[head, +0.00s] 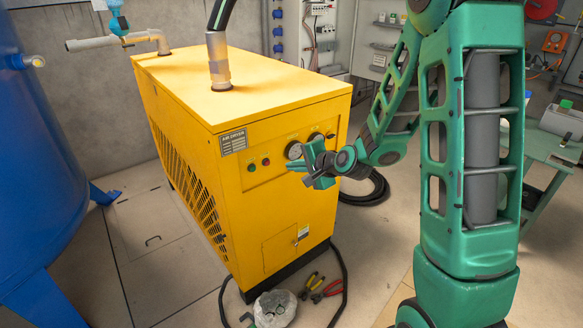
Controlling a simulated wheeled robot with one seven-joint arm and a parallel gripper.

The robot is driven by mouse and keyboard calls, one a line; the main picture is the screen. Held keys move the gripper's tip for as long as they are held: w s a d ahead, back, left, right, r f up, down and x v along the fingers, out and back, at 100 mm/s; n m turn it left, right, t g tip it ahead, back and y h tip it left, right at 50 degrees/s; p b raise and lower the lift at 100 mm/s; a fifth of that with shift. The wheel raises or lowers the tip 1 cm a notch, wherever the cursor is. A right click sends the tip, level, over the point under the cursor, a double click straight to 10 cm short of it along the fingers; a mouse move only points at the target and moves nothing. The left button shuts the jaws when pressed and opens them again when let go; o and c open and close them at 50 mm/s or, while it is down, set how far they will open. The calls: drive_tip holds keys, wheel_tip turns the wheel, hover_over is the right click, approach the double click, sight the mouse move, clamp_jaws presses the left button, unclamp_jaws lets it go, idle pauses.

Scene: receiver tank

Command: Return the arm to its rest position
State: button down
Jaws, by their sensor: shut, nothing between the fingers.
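My green arm (480,150) rises at the right of the head view and bends back down to my gripper. My gripper (312,180) hangs in front of the yellow air dryer's front panel, near its gauges. It is shut and empty. I cannot tell from this one view how far it is from the panel. The arm's upper part runs out of the top of the picture, and it hides part of the wall and floor behind it.
The yellow air dryer (190,130) stands in the middle, with a hose on top. A blue tank (45,170) is at left. Pliers (318,285) and a pale round lump (274,308) lie on the floor before the dryer. A green bench (545,150) stands at right.

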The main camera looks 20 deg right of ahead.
idle(0.3)
drive_tip(key=s+d+r+n+g+h, duration=0.25)
drive_tip(key=s+d, duration=0.35)
drive_tip(key=s, duration=0.4)
drive_tip(key=s+d+r+n+g+h, duration=0.1)
drive_tip(key=s+d+n+g, duration=0.35)
drive_tip(key=s, duration=0.55)
drive_tip(key=s+d+r+g, duration=0.2)
drive_tip(key=s, duration=0.8)
drive_tip(key=s+d+r+n+g, duration=0.1)
drive_tip(key=s+r+g, duration=0.1)
drive_tip(key=s, duration=0.8)
drive_tip(key=shift+s+d, duration=0.35)
drive_tip(key=shift+s, duration=0.05)
drive_tip(key=shift+w+f+g, duration=0.3)
drive_tip(key=shift+w, duration=0.35)
